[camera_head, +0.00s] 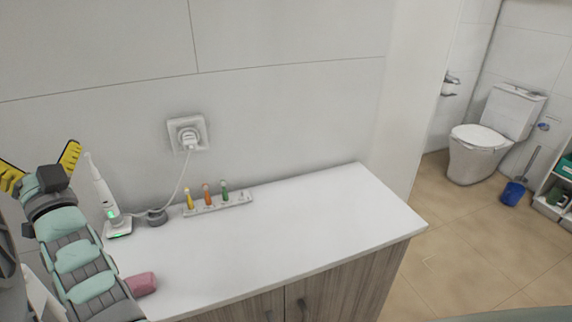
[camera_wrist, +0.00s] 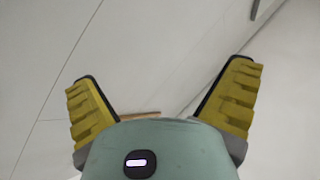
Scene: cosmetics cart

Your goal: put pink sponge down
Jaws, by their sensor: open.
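The pink sponge (camera_head: 141,284) lies on the white countertop (camera_head: 300,231) near its front left edge, partly hidden behind my arm. My gripper (camera_head: 42,168) is raised at the far left of the head view, above the counter and apart from the sponge. Its yellow fingers are spread wide with nothing between them. In the wrist view my gripper (camera_wrist: 165,95) is also open and empty, facing a pale wall or ceiling surface. The sponge does not show in the wrist view.
An electric toothbrush (camera_head: 100,186) stands on its charger, its cord running to a wall socket (camera_head: 188,134). A holder (camera_head: 218,203) with small coloured brush heads sits by the wall. The counter's right half is clear. A toilet (camera_head: 487,137) stands far right.

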